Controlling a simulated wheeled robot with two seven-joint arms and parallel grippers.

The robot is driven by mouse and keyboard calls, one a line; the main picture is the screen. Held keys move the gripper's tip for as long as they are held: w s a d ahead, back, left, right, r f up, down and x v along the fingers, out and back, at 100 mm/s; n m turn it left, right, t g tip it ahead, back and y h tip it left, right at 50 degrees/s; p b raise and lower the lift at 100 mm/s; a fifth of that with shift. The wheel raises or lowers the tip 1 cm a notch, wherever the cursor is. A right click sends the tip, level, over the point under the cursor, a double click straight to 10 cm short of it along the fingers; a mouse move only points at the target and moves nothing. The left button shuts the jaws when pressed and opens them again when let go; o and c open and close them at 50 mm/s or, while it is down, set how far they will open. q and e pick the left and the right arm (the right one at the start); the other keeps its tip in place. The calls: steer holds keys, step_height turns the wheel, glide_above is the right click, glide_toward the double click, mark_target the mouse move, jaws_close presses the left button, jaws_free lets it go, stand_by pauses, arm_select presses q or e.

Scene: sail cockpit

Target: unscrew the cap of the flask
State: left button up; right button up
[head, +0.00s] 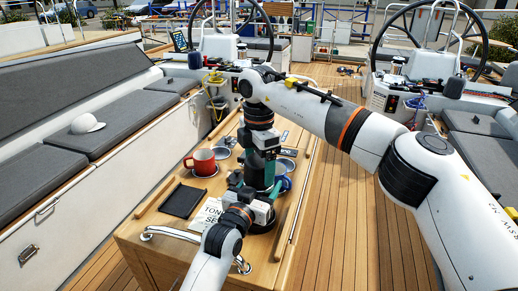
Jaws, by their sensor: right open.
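A dark, greenish upright shape, which looks like the flask (258,176), stands on the wooden cockpit table (145,236), largely hidden by my grippers. My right gripper (262,158) reaches down over its top from above and is open; its fingertips are hard to make out. The cap is hidden by this gripper. My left gripper (256,196) comes in from the front at the lower part of the flask. Its fingers blend with the dark flask, so I cannot tell whether they close on it.
A blue mug (285,184) is close to the right of the grippers. A black tray (183,201) and a printed sheet (206,214) lie in front.

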steer(key=shift+f, duration=0.9)
steer(key=shift+c, duration=0.3)
steer(key=c, duration=0.9)
steer(key=n, duration=0.4)
steer(key=shift+n, duration=0.3)
steer(key=n, duration=0.4)
steer(key=shift+n, duration=0.3)
steer(key=n, duration=1)
steer(key=shift+r+n, duration=0.1)
steer(key=shift+n, duration=0.2)
